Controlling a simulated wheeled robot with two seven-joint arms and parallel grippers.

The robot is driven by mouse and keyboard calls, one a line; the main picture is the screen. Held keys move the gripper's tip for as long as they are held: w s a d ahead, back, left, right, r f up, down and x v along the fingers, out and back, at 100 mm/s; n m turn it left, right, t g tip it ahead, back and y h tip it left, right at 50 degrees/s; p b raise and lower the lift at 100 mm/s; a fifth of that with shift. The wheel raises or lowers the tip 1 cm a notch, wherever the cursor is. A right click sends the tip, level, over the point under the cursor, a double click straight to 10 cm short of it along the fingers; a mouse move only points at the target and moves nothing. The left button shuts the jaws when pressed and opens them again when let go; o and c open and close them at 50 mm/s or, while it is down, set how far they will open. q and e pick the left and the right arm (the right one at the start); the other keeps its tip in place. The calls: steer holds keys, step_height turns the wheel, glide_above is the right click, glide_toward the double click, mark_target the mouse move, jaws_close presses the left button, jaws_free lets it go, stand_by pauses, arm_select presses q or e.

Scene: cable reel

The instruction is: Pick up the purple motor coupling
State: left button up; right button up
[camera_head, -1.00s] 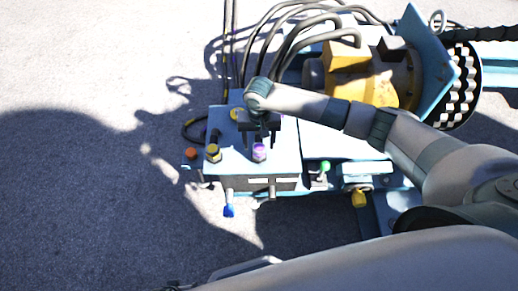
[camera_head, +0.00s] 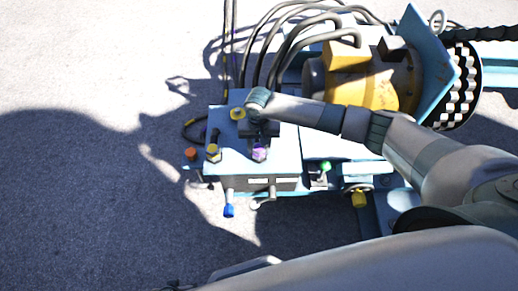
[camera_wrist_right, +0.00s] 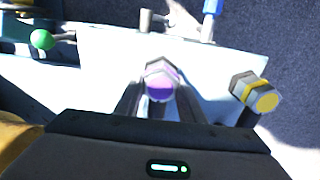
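The purple motor coupling (camera_head: 259,153) stands near the front edge of the light-blue box top in the head view. It also shows in the right wrist view (camera_wrist_right: 160,82), with a purple end and a grey hex body. My right gripper (camera_head: 262,134) is just behind it in the head view. In the right wrist view my right gripper (camera_wrist_right: 160,103) has its fingers apart, one on each side of the coupling's line. The coupling looks near the fingertips and not clamped; contact is unclear. My left gripper is not in view.
A yellow-banded coupling (camera_wrist_right: 256,92) stands close beside the purple one. Black cables and a yellow motor (camera_head: 372,85) are behind.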

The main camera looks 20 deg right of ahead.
mark_target(259, 146)
steer(key=shift+c, duration=1)
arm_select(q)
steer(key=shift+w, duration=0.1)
arm_select(e)
steer(key=shift+r, duration=0.15)
steer(key=shift+r, duration=0.3)
step_height(259, 146, up, 3)
steer(key=shift+r, duration=0.2)
arm_select(q)
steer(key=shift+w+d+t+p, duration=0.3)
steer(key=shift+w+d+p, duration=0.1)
steer(key=shift+p, duration=0.1)
arm_select(e)
steer(key=s+d+r, duration=0.6)
steer(key=s+d, duration=0.1)
steer(key=s, duration=0.2)
steer(key=shift+d+r, duration=0.25)
steer(key=shift+r, duration=0.15)
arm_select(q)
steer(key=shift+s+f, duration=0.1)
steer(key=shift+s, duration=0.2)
